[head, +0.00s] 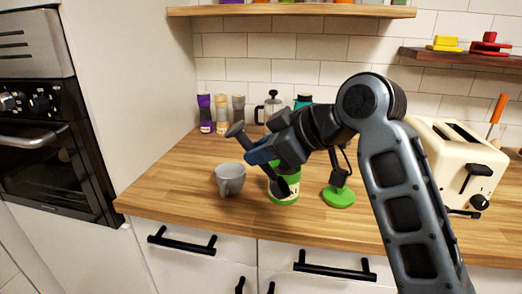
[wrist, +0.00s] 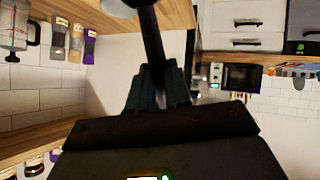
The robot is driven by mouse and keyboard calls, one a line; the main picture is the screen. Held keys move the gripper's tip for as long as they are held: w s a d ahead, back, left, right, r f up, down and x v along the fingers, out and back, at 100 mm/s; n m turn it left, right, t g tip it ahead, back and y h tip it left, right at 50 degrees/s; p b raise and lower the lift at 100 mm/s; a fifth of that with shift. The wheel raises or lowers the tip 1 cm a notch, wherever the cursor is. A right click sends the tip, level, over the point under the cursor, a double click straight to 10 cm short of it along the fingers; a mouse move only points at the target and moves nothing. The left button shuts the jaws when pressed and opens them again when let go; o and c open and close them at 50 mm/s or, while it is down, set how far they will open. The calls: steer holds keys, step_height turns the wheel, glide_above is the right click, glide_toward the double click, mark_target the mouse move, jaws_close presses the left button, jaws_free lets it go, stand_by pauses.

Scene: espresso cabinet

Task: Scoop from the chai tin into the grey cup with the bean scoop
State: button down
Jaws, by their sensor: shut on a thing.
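The grey cup (head: 230,180) stands upright on the wooden counter. The chai tin (head: 284,199), green and white, stands just right of it, partly hidden by my gripper and the scoop. My gripper (head: 258,155) is shut on the dark bean scoop (head: 237,131), above and between cup and tin. The scoop slants, its lower end overlapping the tin in the head view; I cannot tell whether it is inside or in front. The scoop (wrist: 152,42) also shows between the fingers (wrist: 158,88) in the wrist view. Its contents are not visible.
A green disc (head: 338,198) lies right of the tin, beneath my arm. Several spice jars (head: 221,113) and a French press (head: 271,106) stand at the back wall. A cream toaster (head: 455,160) is at the right. Counter left of the cup is clear.

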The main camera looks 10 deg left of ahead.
steer(key=s+d+f+m+t+h, duration=0.2)
steer(key=d+f, duration=0.7)
steer(key=f, duration=0.6)
steer(key=s+d+f+m+t+h, duration=0.2)
steer(key=s+d+f+m+h, duration=0.2)
steer(key=f, duration=1.2)
steer(key=s+d+f+m+t+h, duration=0.2)
steer(key=s+d+f+m, duration=0.4)
steer(key=d+f, duration=1)
steer(key=s+h, duration=0.1)
steer(key=s, duration=0.2)
steer(key=shift+s+d+m+h, duration=0.2)
steer(key=shift+d+m+h, duration=0.05)
steer(key=shift+m+h, duration=0.15)
